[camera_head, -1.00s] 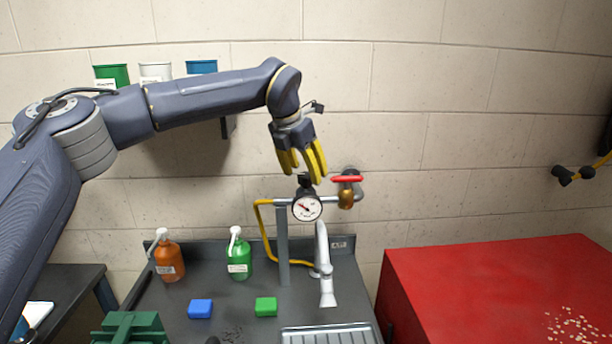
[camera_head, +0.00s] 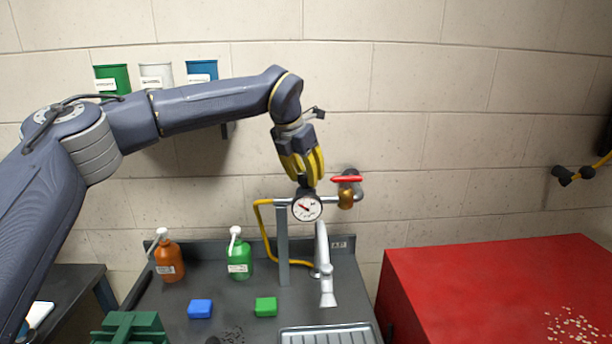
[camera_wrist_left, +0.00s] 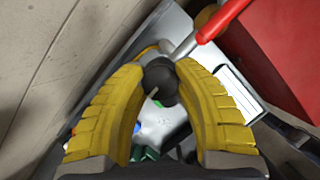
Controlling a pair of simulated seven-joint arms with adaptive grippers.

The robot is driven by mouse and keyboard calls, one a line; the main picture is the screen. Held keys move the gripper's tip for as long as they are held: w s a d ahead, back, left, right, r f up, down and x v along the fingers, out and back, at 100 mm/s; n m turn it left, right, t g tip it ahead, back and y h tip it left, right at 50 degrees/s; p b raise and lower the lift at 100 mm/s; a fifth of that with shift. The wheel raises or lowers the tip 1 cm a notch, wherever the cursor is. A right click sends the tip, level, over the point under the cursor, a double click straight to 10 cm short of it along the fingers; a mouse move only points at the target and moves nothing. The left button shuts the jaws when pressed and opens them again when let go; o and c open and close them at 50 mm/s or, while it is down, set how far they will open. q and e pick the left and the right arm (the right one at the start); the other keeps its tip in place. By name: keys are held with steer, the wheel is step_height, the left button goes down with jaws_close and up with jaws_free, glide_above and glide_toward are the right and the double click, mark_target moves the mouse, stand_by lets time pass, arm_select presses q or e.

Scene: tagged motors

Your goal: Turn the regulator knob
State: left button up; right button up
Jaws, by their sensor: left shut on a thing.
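The black regulator knob (camera_head: 303,181) sits on top of the regulator, just above the round white pressure gauge (camera_head: 307,208). My left gripper (camera_head: 304,176) points down at it from above, with its yellow fingers shut on the knob. In the left wrist view the knob (camera_wrist_left: 160,82) is between the two yellow fingertips, and a pale mark shows on its near side. The fingers hide part of the knob in the head view.
A red-handled valve (camera_head: 347,180) is close to the right of the knob. A yellow hose (camera_head: 264,232) and a faucet (camera_head: 323,262) are below. Orange (camera_head: 168,259) and green (camera_head: 238,257) bottles stand on the counter. A red cabinet (camera_head: 480,275) is at right.

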arm_select(q)
steer(key=shift+c, duration=1.2)
steer(key=shift+m+h, duration=0.3)
steer(key=shift+m, duration=0.5)
steer(key=o, duration=1.3)
steer(key=shift+c, duration=0.2)
steer(key=v, duration=1.2)
steer(key=shift+w, duration=0.2)
